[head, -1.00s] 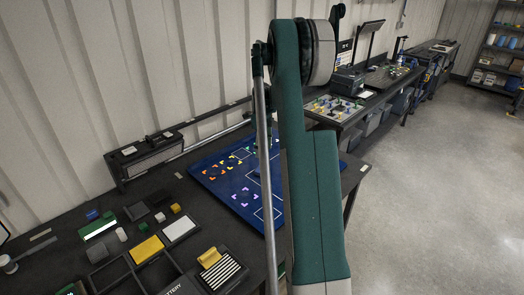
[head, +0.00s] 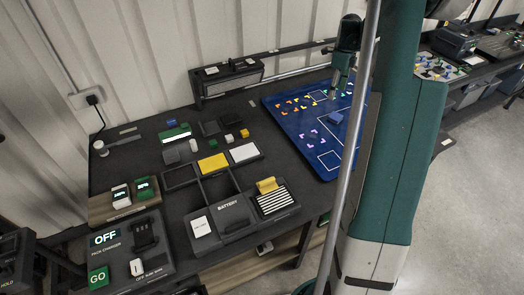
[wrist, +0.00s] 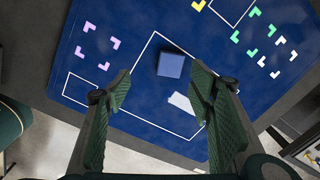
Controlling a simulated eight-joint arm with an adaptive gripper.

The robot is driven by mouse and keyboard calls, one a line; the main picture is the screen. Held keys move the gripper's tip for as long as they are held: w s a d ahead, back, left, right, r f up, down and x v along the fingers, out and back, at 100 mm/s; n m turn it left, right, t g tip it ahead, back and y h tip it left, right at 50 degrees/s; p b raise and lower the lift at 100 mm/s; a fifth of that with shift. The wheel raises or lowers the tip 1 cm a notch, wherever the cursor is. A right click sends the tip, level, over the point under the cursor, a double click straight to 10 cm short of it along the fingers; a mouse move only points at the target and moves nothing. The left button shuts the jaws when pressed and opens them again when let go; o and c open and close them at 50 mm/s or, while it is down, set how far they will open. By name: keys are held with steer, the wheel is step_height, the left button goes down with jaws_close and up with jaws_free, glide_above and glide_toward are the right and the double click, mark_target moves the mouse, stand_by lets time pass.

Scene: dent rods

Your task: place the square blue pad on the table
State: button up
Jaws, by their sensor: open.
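The square blue pad (head: 336,118) lies on the large blue mat (head: 290,118) on the dark table (head: 140,150). In the wrist view the pad (wrist: 171,65) sits inside a large white outline printed on the mat (wrist: 140,85). My gripper (wrist: 158,95) is open and empty, its green ridged fingers apart. In the head view my gripper (head: 335,93) hangs above the mat, just beyond the pad. The pad is apart from both fingers.
The mat bears coloured corner marks and white outlines. Left of it stand black trays (head: 181,177), a yellow block (head: 213,163), a white pad (head: 244,152), a battery case (head: 232,218) and a charger (head: 130,250). A black rail unit (head: 226,75) stands by the wall.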

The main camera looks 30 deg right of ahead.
steer(key=s+a+r+n+t, duration=0.1)
steer(key=s+a+r+n, duration=0.35)
steer(key=a, duration=0.65)
steer(key=s+a+r+n+t+h, duration=0.1)
steer(key=s+a+r+n, duration=0.1)
steer(key=a+r+n, duration=0.6)
steer(key=s+a+r+n+t, duration=0.1)
steer(key=s+a+r+n, duration=0.3)
steer(key=a, duration=0.9)
steer(key=s+a+f+n+t+y, duration=0.1)
steer(key=s+a+f+n+t, duration=0.1)
steer(key=s+a+n, duration=1.1)
steer(key=s+a+t, duration=0.1)
steer(key=s+a, duration=0.7)
steer(key=shift+a+t, duration=0.3)
steer(key=shift+t, duration=0.1)
